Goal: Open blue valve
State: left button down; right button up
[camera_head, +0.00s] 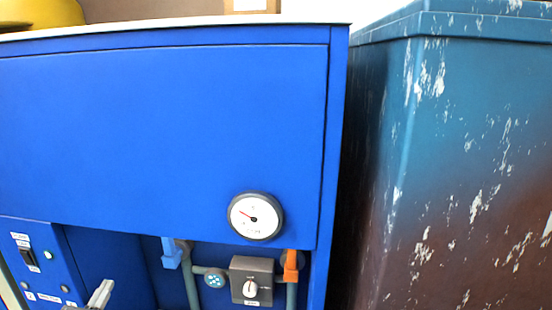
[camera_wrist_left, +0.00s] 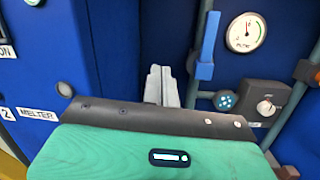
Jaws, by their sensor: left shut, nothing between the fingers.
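The blue valve handle (camera_head: 171,253) sits on a grey pipe in the recess at the bottom of the blue cabinet. In the left wrist view the blue valve handle (camera_wrist_left: 208,46) stands upright, lengthwise along its pipe. My left gripper (camera_head: 102,293) is at the lower left in the head view, left of the valve and apart from it. In the left wrist view my left gripper's fingers (camera_wrist_left: 161,86) are closed together and empty, just left of the handle. My right gripper is in neither view.
A round gauge (camera_head: 256,216) is on the cabinet front. A dark box with a white knob (camera_head: 251,282) and an orange valve handle (camera_head: 291,266) are right of the blue valve. A switch panel (camera_head: 32,262) is at left. A worn blue-brown container (camera_head: 450,150) stands at right.

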pick_arm(q)
jog(key=s+d+f+n+g+y, duration=0.25)
jog(key=s+f+n+g, duration=0.35)
jog(key=n, duration=0.6)
jog(key=s+d+f+n+g+y, duration=0.2)
jog(key=s+d+f+n+g, duration=0.15)
jog(key=s+f+n, duration=0.65)
jog(key=s+d+f+n+g+h, duration=0.25)
jog(key=s+d+n+g, duration=0.2)
jog(key=d+n, duration=0.3)
jog(key=s+d+f+n+g+h, duration=0.2)
jog(key=s+d+n+g+h, duration=0.15)
jog(key=s+d+n, duration=0.35)
notch_tip(320, 180, down, 32)
jog(key=m, duration=0.2)
jog(key=s+a+f+g, duration=0.1)
jog(key=s+a+f, duration=0.2)
jog(key=s+f, duration=1.5)
jog(key=shift+f, duration=0.2)
